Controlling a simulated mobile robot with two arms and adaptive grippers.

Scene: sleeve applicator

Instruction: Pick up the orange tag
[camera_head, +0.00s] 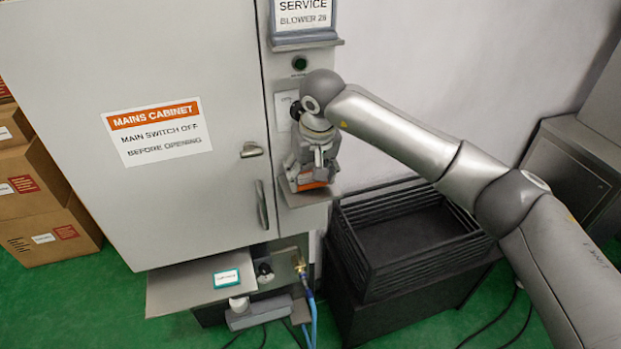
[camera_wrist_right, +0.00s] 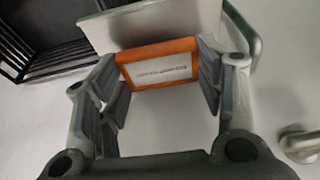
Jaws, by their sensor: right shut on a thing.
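The orange tag (camera_wrist_right: 160,64) is a flat orange frame around a white label with a line of small print too blurred to read. In the right wrist view it sits between the fingers of my right gripper (camera_wrist_right: 158,75), which are shut on its two sides. In the head view my right gripper (camera_head: 312,177) points down in front of the cabinet's right-hand strip. A bit of the orange tag (camera_head: 312,186) shows below the fingers, just over a small grey shelf (camera_head: 306,198). I cannot tell whether the tag touches the shelf. My left gripper is not in view.
The grey mains cabinet (camera_head: 190,200) has a door handle (camera_head: 262,205) just left of my gripper. A lower shelf (camera_head: 180,290) holds a teal-edged tag (camera_head: 226,278). A black slatted crate (camera_head: 385,282) stands to the right. Cardboard boxes (camera_head: 40,220) are at far left.

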